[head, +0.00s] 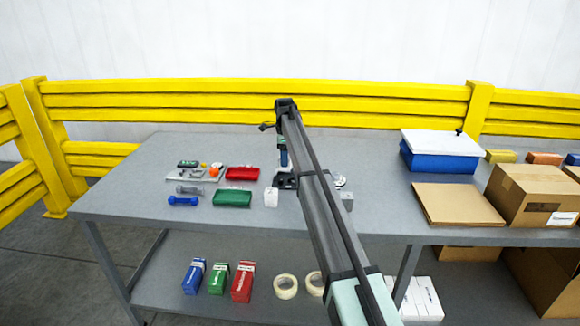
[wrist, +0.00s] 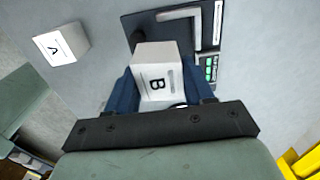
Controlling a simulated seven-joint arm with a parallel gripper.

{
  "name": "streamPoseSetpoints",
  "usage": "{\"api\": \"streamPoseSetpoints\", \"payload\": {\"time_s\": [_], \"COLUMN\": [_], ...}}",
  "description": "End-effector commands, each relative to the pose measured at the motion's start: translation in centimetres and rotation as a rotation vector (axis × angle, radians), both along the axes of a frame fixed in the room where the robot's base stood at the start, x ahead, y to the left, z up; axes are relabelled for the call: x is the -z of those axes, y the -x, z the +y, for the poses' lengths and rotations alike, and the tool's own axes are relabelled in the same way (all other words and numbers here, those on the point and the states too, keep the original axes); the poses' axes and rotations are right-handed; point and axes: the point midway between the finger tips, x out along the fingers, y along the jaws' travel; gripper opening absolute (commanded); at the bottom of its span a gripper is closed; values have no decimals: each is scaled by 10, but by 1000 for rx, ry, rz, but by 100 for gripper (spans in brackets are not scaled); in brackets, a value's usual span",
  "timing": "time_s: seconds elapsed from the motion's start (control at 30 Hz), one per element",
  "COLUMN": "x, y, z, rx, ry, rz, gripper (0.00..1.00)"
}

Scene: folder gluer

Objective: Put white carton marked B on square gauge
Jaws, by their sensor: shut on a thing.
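In the wrist view, my gripper (wrist: 160,92) is shut on the white carton marked B (wrist: 157,72), with a blue finger on each side of it. The square gauge (wrist: 180,26) is a dark plate with a light L-shaped edge, and it lies just beyond the carton, partly hidden by it. I cannot tell whether the carton touches the plate. A white carton marked A (wrist: 61,45) stands apart to the left; it also shows in the head view (head: 271,197). In the head view my arm hides most of the gauge and the held carton.
Red (head: 242,173) and green (head: 232,198) trays and small tools lie left on the grey table (head: 150,215). A blue box with a white lid (head: 440,160), flat brown cardboard (head: 457,204) and a brown box (head: 533,195) stand right. A yellow barrier (head: 380,98) runs behind.

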Motion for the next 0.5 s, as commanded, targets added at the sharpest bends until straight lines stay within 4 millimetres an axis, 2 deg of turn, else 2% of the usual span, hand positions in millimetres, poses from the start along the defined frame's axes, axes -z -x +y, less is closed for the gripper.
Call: {"api": "streamPoseSetpoints", "payload": {"time_s": [0.03,0.1,0.5], "x": [-2,-3,3], "y": [-12,-19,-26], "z": [4,6,7], "rx": [1,2,10], "ry": [0,0,0], "rz": [0,0,1], "gripper": [24,24,24]}}
